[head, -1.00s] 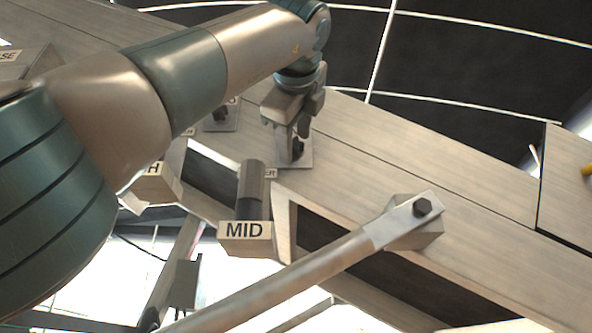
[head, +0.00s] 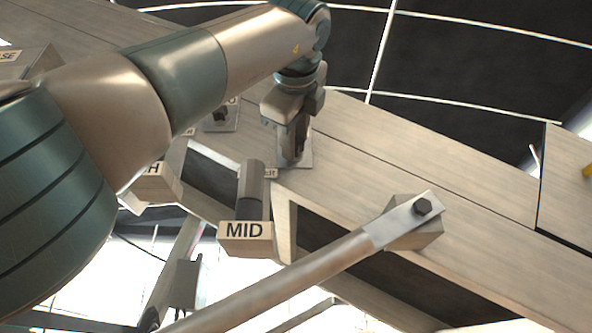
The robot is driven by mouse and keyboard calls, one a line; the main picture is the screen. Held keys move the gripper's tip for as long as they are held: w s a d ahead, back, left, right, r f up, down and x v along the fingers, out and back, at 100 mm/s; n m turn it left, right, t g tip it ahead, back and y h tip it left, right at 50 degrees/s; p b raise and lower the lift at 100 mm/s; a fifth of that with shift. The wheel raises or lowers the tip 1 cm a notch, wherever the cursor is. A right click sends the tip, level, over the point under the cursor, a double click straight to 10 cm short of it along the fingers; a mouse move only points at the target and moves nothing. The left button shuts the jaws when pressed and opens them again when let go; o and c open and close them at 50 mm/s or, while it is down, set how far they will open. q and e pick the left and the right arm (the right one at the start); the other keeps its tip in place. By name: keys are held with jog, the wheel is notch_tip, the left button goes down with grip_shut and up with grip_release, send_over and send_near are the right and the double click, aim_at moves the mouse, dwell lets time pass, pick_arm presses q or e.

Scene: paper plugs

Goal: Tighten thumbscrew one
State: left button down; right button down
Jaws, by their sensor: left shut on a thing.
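My left gripper (head: 296,150) reaches down over a small metal plate (head: 305,161) on the wooden beam, its fingers close to the plate. It is shut on a small dark thumbscrew standing on that plate; the fingers hide most of the screw. A second dark thumbscrew (head: 221,114) stands on a similar plate to the left, partly behind my left arm. A small label by the gripped screw is mostly covered and I cannot read it fully. My right gripper is not in view.
Dark openings break the beam.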

pick_arm(q)
jog(key=m, duration=0.3)
jog(key=shift+p, duration=0.4)
dwell(0.3)
jog(key=c, duration=1.4)
grip_release()
jog(key=shift+s, duration=0.1)
jog(key=s+b, duration=0.1)
jog(key=s, duration=0.3)
